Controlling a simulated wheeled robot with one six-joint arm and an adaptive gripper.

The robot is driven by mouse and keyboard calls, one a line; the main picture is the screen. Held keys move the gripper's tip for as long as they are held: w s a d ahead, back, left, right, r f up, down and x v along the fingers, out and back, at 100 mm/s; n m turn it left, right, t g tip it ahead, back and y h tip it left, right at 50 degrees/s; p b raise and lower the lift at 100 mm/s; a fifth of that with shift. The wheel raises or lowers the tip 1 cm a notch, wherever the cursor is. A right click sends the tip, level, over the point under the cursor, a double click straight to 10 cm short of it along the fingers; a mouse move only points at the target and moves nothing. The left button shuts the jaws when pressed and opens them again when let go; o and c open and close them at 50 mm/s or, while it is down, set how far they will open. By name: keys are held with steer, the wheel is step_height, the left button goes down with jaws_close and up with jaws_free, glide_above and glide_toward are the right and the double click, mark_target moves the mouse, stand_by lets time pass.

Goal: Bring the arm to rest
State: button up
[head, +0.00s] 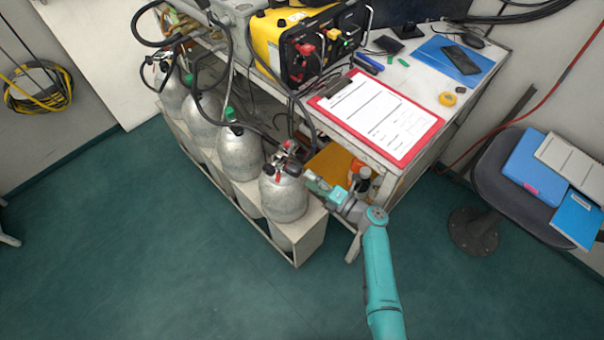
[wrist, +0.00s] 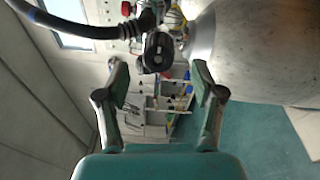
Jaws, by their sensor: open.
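My gripper (wrist: 160,85) is open in the wrist view, its two fingers spread apart with nothing held between them. A black valve knob (wrist: 158,52) shows just beyond and between the fingertips. In the head view my teal arm reaches up from the bottom right, and my gripper (head: 312,182) is beside the valve of the nearest grey cylinder (head: 283,196). That cylinder also fills the upper right of the wrist view (wrist: 262,45). Whether a finger touches the valve I cannot tell.
Several grey cylinders stand in a rack (head: 270,250) along the bench. The bench holds a red clipboard (head: 378,115) and a yellow-black panel unit (head: 300,45). A black hose (wrist: 65,25) crosses close to the gripper. A chair (head: 505,185) stands right; the green floor left is clear.

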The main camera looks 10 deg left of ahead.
steer(key=shift+v, duration=1.05)
